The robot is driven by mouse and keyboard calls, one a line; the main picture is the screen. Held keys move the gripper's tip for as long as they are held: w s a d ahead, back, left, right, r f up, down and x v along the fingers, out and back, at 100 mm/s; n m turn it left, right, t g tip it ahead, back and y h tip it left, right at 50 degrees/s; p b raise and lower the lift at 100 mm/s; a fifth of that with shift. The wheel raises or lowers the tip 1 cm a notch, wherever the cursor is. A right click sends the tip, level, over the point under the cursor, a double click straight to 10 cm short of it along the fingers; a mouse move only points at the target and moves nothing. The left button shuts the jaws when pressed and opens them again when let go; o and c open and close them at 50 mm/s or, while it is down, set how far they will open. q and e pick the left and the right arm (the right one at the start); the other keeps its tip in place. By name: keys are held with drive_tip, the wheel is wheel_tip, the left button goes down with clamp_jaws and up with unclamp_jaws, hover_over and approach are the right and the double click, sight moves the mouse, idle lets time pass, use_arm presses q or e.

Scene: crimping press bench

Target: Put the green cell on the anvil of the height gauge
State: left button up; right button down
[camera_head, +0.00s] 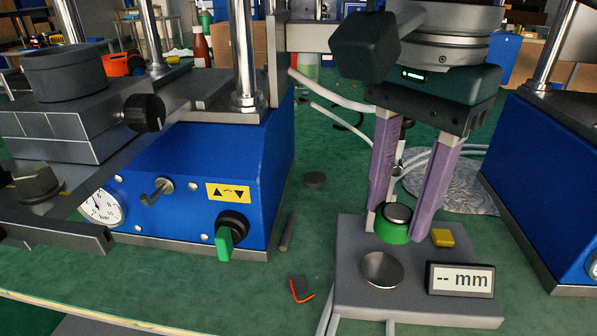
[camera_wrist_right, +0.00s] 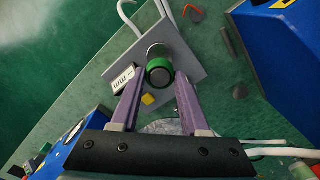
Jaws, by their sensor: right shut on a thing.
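The green cell (camera_head: 394,229), a short round cell with a green sleeve and a grey metal top, is between the fingertips of my right gripper (camera_head: 400,215). The gripper is shut on it, with a purple finger on each side. The cell appears upright. The height gauge has a grey base plate (camera_head: 350,300), and its round metal anvil (camera_head: 382,269) is bare, nearer the camera than the cell. In the right wrist view the cell (camera_wrist_right: 159,75) partly covers the anvil. I cannot tell the exact gap between cell and plate. My left gripper is not in view.
The gauge's display (camera_head: 460,279) reads "-- mm", with a yellow button (camera_head: 442,238) behind it. A blue press (camera_head: 190,170) with a green-handled switch stands left; another blue machine (camera_head: 545,170) stands right. A red-and-black item (camera_head: 300,289) lies on the green bench.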

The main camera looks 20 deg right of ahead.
sight(382, 268)
wheel_tip(382, 268, down, 5)
drive_tip(key=b, duration=0.3)
drive_tip(key=shift+f, duration=0.4)
drive_tip(key=shift+r, duration=0.15)
drive_tip(key=shift+f, duration=0.2)
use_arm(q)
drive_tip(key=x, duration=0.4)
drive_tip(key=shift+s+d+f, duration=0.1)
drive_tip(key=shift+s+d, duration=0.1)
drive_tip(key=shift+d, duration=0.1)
use_arm(e)
drive_tip(key=shift+c, duration=2)
unclamp_jaws()
drive_tip(key=shift+r, duration=0.1)
drive_tip(key=shift+r, duration=0.15)
use_arm(q)
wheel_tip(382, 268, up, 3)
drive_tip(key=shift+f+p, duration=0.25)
drive_tip(key=shift+p, duration=0.85)
use_arm(e)
wheel_tip(382, 268, up, 12)
